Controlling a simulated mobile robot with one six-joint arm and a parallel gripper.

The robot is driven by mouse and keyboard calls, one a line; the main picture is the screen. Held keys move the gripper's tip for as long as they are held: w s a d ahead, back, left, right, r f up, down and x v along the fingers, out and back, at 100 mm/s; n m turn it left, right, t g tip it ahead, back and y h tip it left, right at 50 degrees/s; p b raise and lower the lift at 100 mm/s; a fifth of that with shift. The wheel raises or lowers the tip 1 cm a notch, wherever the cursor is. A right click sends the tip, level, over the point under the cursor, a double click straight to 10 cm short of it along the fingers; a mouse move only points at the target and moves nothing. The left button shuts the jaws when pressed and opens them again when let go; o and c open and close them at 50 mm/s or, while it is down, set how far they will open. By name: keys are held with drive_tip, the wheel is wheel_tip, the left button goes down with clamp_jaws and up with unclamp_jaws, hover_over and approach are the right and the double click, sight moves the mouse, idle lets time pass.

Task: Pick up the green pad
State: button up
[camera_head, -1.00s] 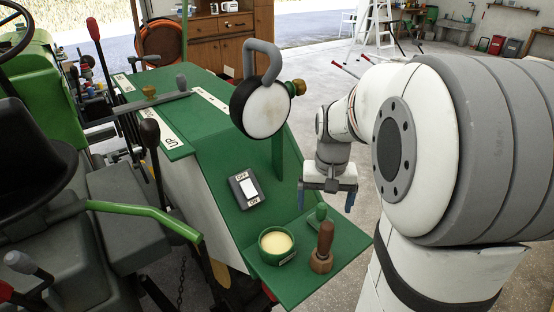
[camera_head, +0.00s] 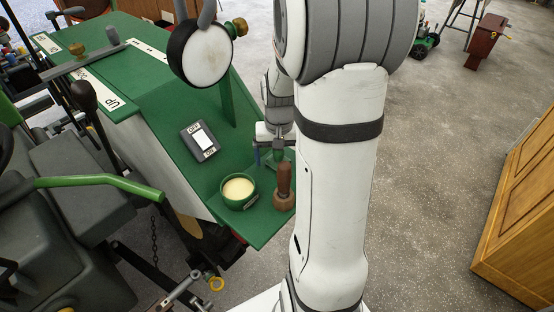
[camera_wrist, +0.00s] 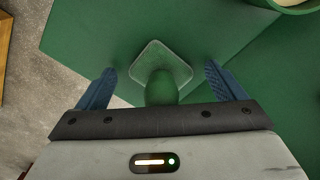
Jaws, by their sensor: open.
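The green pad (camera_wrist: 161,88) has a square, pale-edged base and a rounded green handle pointing toward the wrist camera. It sits on the green sloping panel (camera_head: 225,178), near its right edge. In the head view it is partly hidden by my gripper and arm. My gripper (camera_wrist: 160,72) is open, with its blue fingers on either side of the pad and visible gaps to both. In the head view my gripper (camera_head: 270,155) hangs over the panel's right side, and its right finger is hard to make out.
A brown wooden-handled tool (camera_head: 284,187) stands close in front of the pad. A green bowl of pale yellow stuff (camera_head: 238,189) is left of it. An on/off switch box (camera_head: 199,141) and a round lamp (camera_head: 201,54) are further left.

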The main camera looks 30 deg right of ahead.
drive_tip(key=shift+c, duration=0.5)
drive_tip(key=c, duration=0.8)
drive_tip(key=shift+r, duration=0.1)
drive_tip(key=shift+c, duration=0.2)
drive_tip(key=shift+r, duration=0.5)
drive_tip(key=shift+s+d+r+b, duration=0.1)
drive_tip(key=shift+s+r+b, duration=0.2)
drive_tip(key=shift+r, duration=0.25)
drive_tip(key=shift+s+d+r+b, duration=0.1)
drive_tip(key=shift+s+r+b, duration=0.15)
drive_tip(key=shift+r, duration=0.3)
drive_tip(key=s+d+b, duration=0.1)
drive_tip(key=s+d, duration=0.2)
drive_tip(key=s, duration=0.5)
drive_tip(key=s+d+b, duration=0.1)
drive_tip(key=s+d, duration=0.1)
drive_tip(key=s, duration=0.6)
drive_tip(key=shift+d, duration=0.4)
drive_tip(key=shift+w, duration=0.1)
